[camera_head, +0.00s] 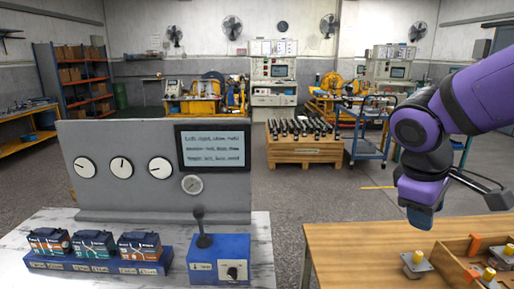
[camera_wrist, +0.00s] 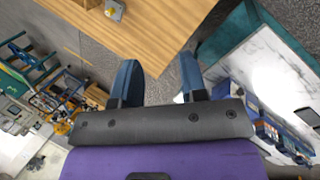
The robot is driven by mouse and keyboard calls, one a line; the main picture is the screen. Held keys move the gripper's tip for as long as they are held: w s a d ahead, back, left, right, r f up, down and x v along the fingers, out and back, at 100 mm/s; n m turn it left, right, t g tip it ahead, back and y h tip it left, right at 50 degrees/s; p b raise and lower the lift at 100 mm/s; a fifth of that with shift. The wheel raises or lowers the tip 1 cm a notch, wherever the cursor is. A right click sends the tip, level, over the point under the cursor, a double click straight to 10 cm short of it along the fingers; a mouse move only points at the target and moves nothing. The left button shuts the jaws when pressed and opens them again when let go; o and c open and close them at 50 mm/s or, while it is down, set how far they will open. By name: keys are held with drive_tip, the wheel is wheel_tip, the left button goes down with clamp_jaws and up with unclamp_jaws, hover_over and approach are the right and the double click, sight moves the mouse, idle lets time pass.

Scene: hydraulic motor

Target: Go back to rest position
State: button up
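My gripper (camera_wrist: 158,63) shows in the wrist view with its two blue fingers apart and nothing between them. In the head view, my purple arm comes in from the right and my gripper (camera_head: 420,217) hangs down above the left part of the wooden table (camera_head: 345,245). Its fingers overlap in that view, so the gap between them does not show there. A grey metal part with a yellow top (camera_head: 416,262) stands on the table below and apart from my gripper. A similar part (camera_wrist: 115,10) shows at the top of the wrist view.
A wooden tray (camera_head: 452,262) with several metal parts lies at the table's right. To the left, a white marble-look table (camera_head: 255,262) bears a gauge panel (camera_head: 105,195), a blue lever box (camera_head: 218,262) and a rack of boxes (camera_head: 95,265). Floor shows between the tables.

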drive_tip(key=s+r+m+t+y, duration=0.4)
drive_tip(key=s+r+m, duration=0.2)
drive_tip(key=s+m, duration=0.1)
drive_tip(key=shift+s+d+r, duration=0.15)
drive_tip(key=shift+s+d, duration=0.25)
drive_tip(key=shift+s, duration=0.45)
